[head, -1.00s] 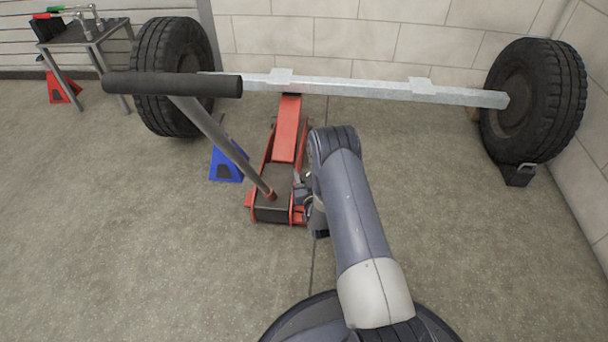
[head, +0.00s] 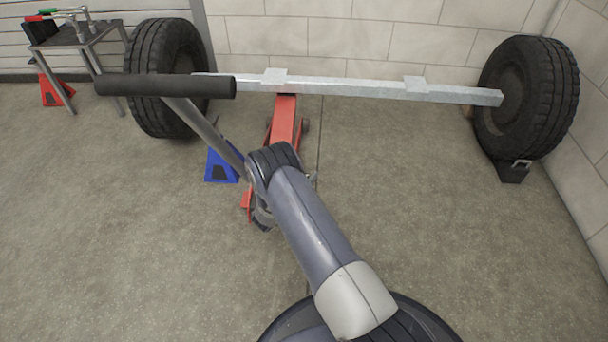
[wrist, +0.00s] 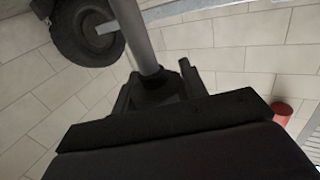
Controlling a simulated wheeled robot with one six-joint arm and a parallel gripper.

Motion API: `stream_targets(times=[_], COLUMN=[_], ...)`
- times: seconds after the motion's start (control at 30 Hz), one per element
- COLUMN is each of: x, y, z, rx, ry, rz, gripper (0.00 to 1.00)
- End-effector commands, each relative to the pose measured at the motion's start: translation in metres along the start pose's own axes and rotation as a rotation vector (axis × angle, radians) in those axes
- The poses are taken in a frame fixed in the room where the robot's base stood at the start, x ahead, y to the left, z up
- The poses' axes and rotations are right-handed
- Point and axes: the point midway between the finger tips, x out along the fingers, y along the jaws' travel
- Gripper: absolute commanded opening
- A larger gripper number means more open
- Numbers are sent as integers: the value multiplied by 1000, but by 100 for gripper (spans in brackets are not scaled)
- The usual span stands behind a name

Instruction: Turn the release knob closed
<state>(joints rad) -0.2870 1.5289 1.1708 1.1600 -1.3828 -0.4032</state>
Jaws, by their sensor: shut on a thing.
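The red floor jack (head: 286,122) stands under the axle beam. Its long handle (head: 200,122) leans up to the left and ends in a thick black grip (head: 165,85). My arm covers the foot of the handle and most of the jack's near end in the head view. In the wrist view, my gripper (wrist: 157,84) is shut on a dark piece at the foot of the grey handle shaft (wrist: 136,36), which looks like the release knob (wrist: 155,90). Its shape and turn angle are too dark to tell. My gripper is mostly hidden in the head view.
The axle beam (head: 350,88) joins a left tyre (head: 160,85) and a right tyre (head: 530,95). A black chock (head: 512,172) sits by the right tyre. A blue stand (head: 219,165) is left of the jack. A small table (head: 78,36) stands far left. The floor at right is clear.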

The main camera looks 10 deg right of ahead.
Motion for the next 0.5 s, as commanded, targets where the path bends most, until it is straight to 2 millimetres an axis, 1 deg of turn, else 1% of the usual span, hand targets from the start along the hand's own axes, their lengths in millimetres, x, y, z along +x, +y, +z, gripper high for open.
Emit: stream_targets(times=[0.2,0.5], x=[0,0], y=[1,3], z=[0,0], rx=[1,0], ry=[0,0], rz=[98,150], gripper=[18,18])
